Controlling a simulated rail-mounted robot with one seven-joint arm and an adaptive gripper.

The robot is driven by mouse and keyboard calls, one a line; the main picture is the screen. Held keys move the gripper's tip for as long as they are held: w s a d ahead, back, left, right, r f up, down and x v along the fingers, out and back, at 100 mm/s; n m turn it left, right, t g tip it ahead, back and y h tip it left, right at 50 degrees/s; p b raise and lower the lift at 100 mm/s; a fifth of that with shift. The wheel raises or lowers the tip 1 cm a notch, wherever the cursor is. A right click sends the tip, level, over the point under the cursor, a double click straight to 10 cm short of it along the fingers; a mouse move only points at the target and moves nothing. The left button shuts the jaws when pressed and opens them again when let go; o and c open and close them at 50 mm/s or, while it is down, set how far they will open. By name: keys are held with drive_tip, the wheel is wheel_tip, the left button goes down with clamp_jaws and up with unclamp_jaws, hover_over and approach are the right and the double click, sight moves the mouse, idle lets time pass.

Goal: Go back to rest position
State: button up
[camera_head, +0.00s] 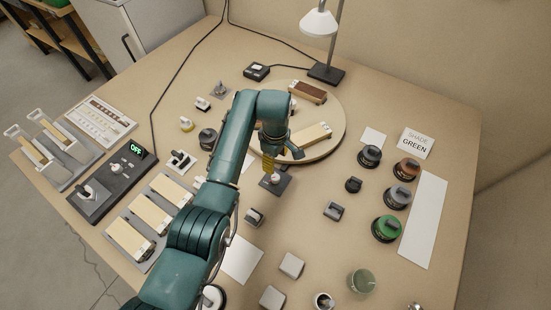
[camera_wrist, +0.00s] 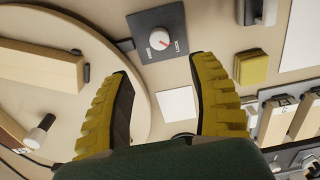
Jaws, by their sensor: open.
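My gripper (camera_head: 268,163) hangs over the middle of the bench, with my green arm reaching up from the bottom of the head view. In the wrist view my gripper (camera_wrist: 165,82) shows two yellow ribbed fingers spread apart, with nothing between them. A dark plate with a white knob (camera_head: 276,179) lies just below the fingertips in the head view. In the wrist view this knob (camera_wrist: 160,39) sits beyond the fingers, apart from them. My arm hides part of the bench behind it.
A round turntable (camera_head: 330,145) carries wooden blocks beside my gripper. A lamp (camera_head: 326,72) stands at the back. A control box showing OFF (camera_head: 112,182) and wooden-topped blocks (camera_head: 150,214) are at left. Dark, brown and green (camera_head: 388,228) knobbed pots stand at right near a white strip (camera_head: 424,220).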

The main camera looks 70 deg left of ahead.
idle(0.4)
drive_tip(key=w+d+r+m+t+y, duration=0.1)
drive_tip(key=w+d+m, duration=0.2)
drive_tip(key=w+d, duration=0.65)
drive_tip(key=w+d+m+t, duration=0.25)
drive_tip(key=w+d, duration=0.45)
drive_tip(key=d, duration=0.5)
drive_tip(key=w+d+r+m+t, duration=0.3)
drive_tip(key=d+r+m+t, duration=0.15)
drive_tip(key=d+r, duration=0.5)
drive_tip(key=w+d+r+m+t, duration=0.2)
drive_tip(key=d+r+m+t, duration=0.25)
drive_tip(key=d+r, duration=0.5)
drive_tip(key=s+d+r+m+t, duration=0.2)
drive_tip(key=s+r+m+t, duration=0.15)
drive_tip(key=r, duration=0.45)
drive_tip(key=s+d+r+m+t+h, duration=0.1)
drive_tip(key=s+d+r+m+t, duration=0.15)
drive_tip(key=s+r, duration=0.4)
drive_tip(key=s+d+r+m+t, duration=0.2)
drive_tip(key=s+r+m+t, duration=0.15)
drive_tip(key=r, duration=0.55)
wheel_tip(320, 180, up, 37)
drive_tip(key=m+p, duration=0.2)
drive_tip(key=p, duration=3.4)
drive_tip(key=shift+w+a, duration=0.2)
drive_tip(key=shift+a, duration=0.05)
